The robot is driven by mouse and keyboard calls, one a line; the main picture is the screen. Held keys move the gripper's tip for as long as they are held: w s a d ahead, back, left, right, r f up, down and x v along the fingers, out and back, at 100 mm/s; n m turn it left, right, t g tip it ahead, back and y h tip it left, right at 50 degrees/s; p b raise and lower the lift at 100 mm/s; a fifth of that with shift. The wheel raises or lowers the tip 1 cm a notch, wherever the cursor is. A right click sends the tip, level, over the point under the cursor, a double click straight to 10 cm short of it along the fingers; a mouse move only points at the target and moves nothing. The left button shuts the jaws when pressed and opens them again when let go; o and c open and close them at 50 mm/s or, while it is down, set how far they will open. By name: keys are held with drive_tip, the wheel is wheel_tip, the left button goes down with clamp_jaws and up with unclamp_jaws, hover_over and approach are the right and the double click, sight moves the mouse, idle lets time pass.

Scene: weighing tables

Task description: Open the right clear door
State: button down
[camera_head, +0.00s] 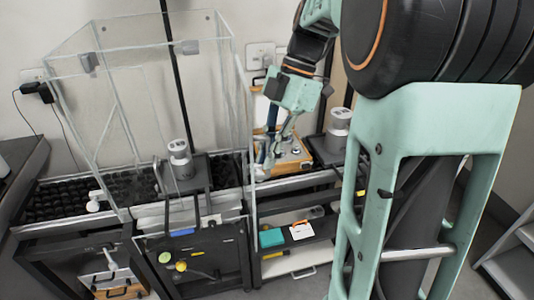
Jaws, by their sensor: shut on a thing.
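A clear-walled enclosure (135,45) stands over the left weighing table. What looks like the right clear door (247,115) is a thin transparent panel, seen nearly edge-on at the enclosure's right side. It stands at an angle to the front, but how far it is open is hard to tell. My gripper (267,158) reaches down from the upper right to the panel's right face. Its fingers are shut at the panel's edge, apparently on the door's handle, which is mostly hidden by the fingers.
A wooden-sided balance box (288,155) sits close behind my gripper. Grey cylindrical devices stand on the left table (180,158) and at right (340,122). An open shelf below holds a teal box (271,238). My arm covers much of the right side.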

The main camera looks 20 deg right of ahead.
drive_tip(key=c, duration=2.3)
unclamp_jaws()
drive_tip(key=v, duration=1.2)
